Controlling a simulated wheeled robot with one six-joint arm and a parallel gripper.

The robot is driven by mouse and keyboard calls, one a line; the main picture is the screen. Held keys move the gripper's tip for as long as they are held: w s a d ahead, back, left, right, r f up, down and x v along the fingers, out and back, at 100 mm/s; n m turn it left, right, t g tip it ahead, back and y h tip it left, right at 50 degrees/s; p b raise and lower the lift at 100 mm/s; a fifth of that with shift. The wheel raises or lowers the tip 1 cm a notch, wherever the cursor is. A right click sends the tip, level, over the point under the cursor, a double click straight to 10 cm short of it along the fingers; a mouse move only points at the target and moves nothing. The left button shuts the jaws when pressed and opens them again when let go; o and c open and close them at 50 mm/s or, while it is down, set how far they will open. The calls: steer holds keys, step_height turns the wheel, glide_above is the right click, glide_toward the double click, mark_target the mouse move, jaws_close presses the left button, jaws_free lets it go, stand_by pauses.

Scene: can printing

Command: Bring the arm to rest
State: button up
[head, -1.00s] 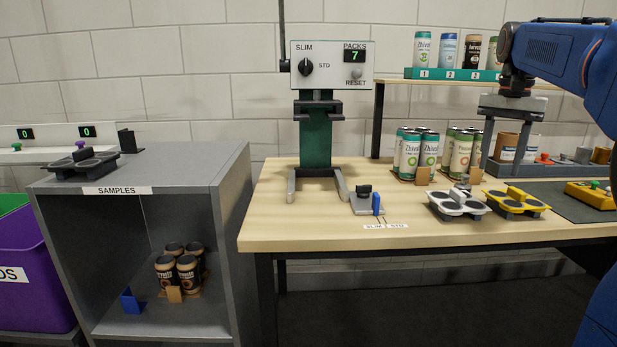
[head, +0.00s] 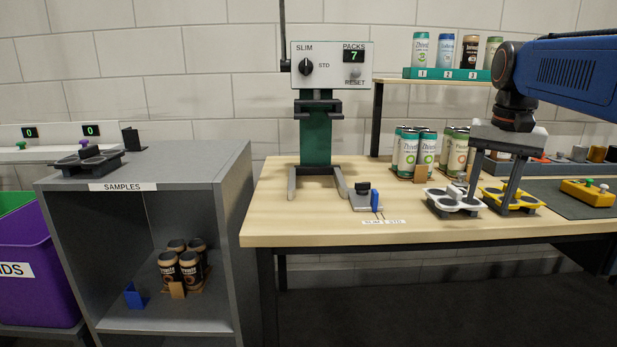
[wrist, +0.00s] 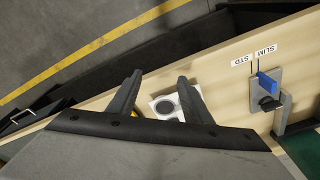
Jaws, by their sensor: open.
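My gripper (head: 490,184) is at the right of the head view, on my blue arm, with its two grey fingers pointing down and spread apart. Nothing shows between the fingers. In the head view the fingers stand in front of the white four-ring pack holder (head: 438,200) and the yellow one (head: 523,208) on the wooden table (head: 320,222). In the wrist view the fingers (wrist: 157,85) are apart, with the white holder (wrist: 168,105) partly seen behind them. Whether the fingers touch either holder I cannot tell.
A green press (head: 317,135) with a dial and a "7" display stands at the table's back. Can packs (head: 410,158) stand behind the holders. A yellow button box (head: 588,193) is at right. A grey samples shelf (head: 215,180) holds dark cans (head: 181,265). The table's front left is clear.

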steer(key=s+a+f+n+t, duration=0.1)
steer(key=s+a+f+n, duration=0.2)
steer(key=s+f, duration=0.7)
steer(key=s+a+f+n+t, duration=0.2)
steer(key=s+a+f, duration=0.4)
steer(key=s+f, duration=0.4)
step_height(320, 180, down, 3)
steer(key=shift+s+a+n, duration=0.2)
steer(key=shift+s+n, duration=0.15)
steer(key=shift+n, duration=0.25)
